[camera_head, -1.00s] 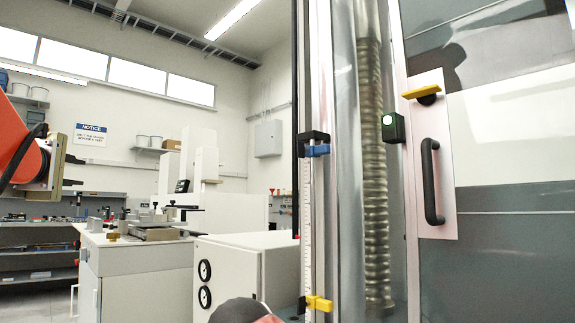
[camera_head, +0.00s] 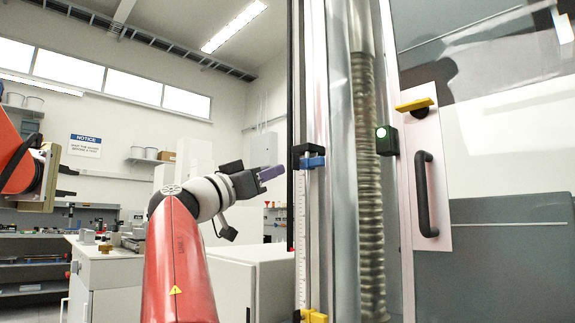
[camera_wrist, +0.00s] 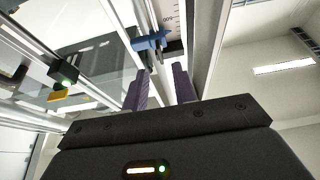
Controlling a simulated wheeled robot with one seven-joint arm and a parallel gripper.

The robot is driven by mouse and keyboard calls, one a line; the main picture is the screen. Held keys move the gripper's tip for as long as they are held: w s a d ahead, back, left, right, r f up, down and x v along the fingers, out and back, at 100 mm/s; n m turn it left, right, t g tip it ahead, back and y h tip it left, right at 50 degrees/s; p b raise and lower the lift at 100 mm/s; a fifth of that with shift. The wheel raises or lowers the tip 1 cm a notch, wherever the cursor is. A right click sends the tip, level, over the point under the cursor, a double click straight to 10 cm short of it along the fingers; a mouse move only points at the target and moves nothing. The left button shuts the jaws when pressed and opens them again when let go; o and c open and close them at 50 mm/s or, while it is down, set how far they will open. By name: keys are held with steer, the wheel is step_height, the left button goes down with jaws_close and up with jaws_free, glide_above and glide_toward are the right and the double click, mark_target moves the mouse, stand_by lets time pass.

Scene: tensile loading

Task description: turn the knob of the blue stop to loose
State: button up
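The blue stop (camera_head: 313,162) sits on the vertical scale rail, with a black block (camera_head: 305,149) at its upper left. My gripper (camera_head: 280,171) is just left of the stop at nearly the same height, apart from it. In the wrist view the two purple fingers of my gripper (camera_wrist: 161,78) stand apart with nothing between them. They point toward the blue stop (camera_wrist: 150,42), which lies just beyond the fingertips. Its knob is too small to tell how it is turned.
A yellow stop (camera_head: 312,316) sits low on the same rail. A ribbed column (camera_head: 368,190), a black box with a green light (camera_head: 386,140) and a door with a black handle (camera_head: 426,195) stand to the right. A white cabinet (camera_head: 265,275) stands below my arm.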

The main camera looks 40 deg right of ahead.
mark_target(297, 163)
steer(key=p+x, duration=0.3)
steer(key=x, duration=0.3)
steer(key=shift+d, duration=0.25)
jaws_close()
